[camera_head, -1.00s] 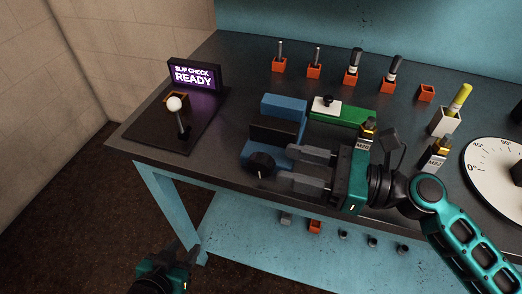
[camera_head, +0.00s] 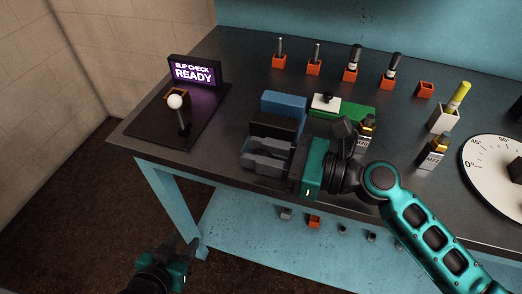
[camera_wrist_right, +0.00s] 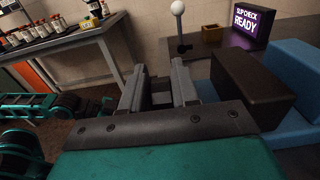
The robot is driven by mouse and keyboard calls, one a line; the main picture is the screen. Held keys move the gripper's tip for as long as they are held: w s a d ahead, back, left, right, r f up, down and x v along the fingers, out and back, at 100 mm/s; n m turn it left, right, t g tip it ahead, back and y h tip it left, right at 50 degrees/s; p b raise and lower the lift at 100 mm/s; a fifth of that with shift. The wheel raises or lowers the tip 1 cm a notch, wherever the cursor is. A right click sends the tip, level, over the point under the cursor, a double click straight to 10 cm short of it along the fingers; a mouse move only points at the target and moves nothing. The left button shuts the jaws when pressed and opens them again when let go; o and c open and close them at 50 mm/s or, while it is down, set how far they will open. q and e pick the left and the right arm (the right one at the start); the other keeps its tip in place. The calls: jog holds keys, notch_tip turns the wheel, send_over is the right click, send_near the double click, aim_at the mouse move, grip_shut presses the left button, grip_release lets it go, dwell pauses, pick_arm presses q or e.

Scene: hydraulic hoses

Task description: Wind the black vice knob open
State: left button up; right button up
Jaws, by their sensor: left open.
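The blue vice (camera_head: 284,105) with its dark jaw block (camera_head: 274,125) stands near the table's front edge. In the right wrist view the vice's dark block (camera_wrist_right: 252,88) and blue body (camera_wrist_right: 300,75) are on the right. My right gripper (camera_head: 250,153) reaches in from the right at the vice's front, where the black knob was seen; its fingers hide the knob in the head view. In the right wrist view a dark piece, perhaps the knob, shows between the fingers (camera_wrist_right: 158,85); whether they grip it is unclear. My left gripper (camera_head: 193,250) is open and empty, low before the table.
A lever with a white ball (camera_head: 175,102) and a sign (camera_head: 194,73) reading "SLIP CHECK READY" stand at the left. A green block (camera_head: 350,113) lies behind the right gripper. Orange holders (camera_head: 313,68) line the back. A white dial (camera_head: 490,165) is at the right.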

grip_shut()
jog(key=p, duration=0.2)
jog(key=h+p, duration=0.1)
jog(key=p, duration=0.2)
jog(key=shift+w+a+r, duration=0.1)
jog(key=shift+r, duration=0.25)
jog(key=shift+g+h+p, duration=0.3)
jog(key=shift+h, duration=0.2)
jog(key=shift+a+f+h, duration=0.2)
jog(key=shift+f+h, duration=0.05)
jog(key=shift+h, duration=0.35)
jog(key=shift+w+a+f+g+h, duration=0.15)
jog(key=shift+g+h, duration=0.25)
jog(key=shift+h, duration=0.45)
jog(key=shift+a+f+g+h, duration=0.1)
jog(key=shift+g+h, duration=0.3)
jog(key=shift+h, duration=0.45)
jog(key=shift+o, duration=2.3)
grip_release()
